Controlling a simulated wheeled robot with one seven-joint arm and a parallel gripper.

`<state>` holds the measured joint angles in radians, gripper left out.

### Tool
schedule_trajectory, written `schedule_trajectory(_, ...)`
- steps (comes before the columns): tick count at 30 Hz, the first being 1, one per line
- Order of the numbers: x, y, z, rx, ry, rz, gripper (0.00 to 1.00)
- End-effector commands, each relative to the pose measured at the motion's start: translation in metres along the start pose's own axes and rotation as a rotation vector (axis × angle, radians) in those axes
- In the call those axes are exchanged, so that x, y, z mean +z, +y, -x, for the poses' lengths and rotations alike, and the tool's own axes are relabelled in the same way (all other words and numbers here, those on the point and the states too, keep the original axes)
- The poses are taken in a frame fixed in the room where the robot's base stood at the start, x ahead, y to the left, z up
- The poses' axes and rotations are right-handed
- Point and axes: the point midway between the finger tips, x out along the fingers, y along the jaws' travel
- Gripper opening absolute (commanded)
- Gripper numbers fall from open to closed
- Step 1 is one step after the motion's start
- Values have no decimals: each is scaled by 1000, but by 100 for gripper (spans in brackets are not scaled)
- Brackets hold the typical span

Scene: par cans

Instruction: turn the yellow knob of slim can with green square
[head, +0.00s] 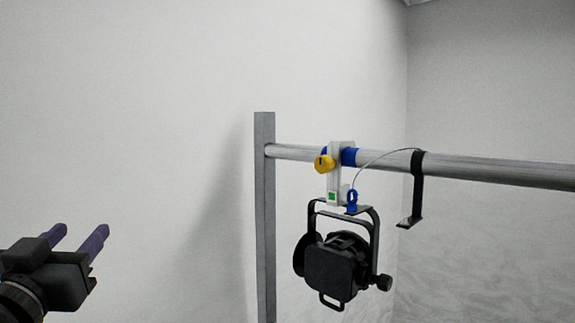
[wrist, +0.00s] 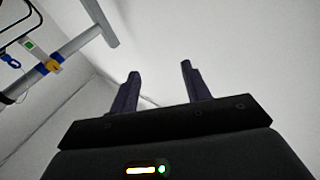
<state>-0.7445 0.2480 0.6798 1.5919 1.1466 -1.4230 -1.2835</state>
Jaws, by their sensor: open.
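The slim can (head: 335,268) is a black lamp hanging in a yoke below a horizontal pipe. A pale clamp (head: 334,182) with a green square (head: 331,197) holds it on the pipe. The yellow knob (head: 324,164) sticks out at the left of the clamp, at pipe height. In the wrist view the yellow knob (wrist: 54,66) and the green square (wrist: 29,46) show at the upper left. My gripper (head: 80,236) is at the lower left of the head view, well apart from the knob. Its two purple fingers (wrist: 158,82) are open with nothing between them.
The grey pipe (head: 480,170) runs right from an upright post (head: 264,210), which stands between my gripper and the lamp in the picture. A thin safety cable (head: 375,160) with a blue clip (head: 352,200) loops to a black bracket (head: 417,190). Pale walls stand behind.

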Motion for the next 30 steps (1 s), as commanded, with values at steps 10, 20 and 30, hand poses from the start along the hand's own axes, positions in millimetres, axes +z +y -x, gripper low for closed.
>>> schedule_trajectory(10,125,69,-86,-309,-108,120,47)
schedule_trajectory(20,302,245,-49,-313,-742,160,47)
schedule_trajectory(30,394,418,130,28,-1463,11,47)
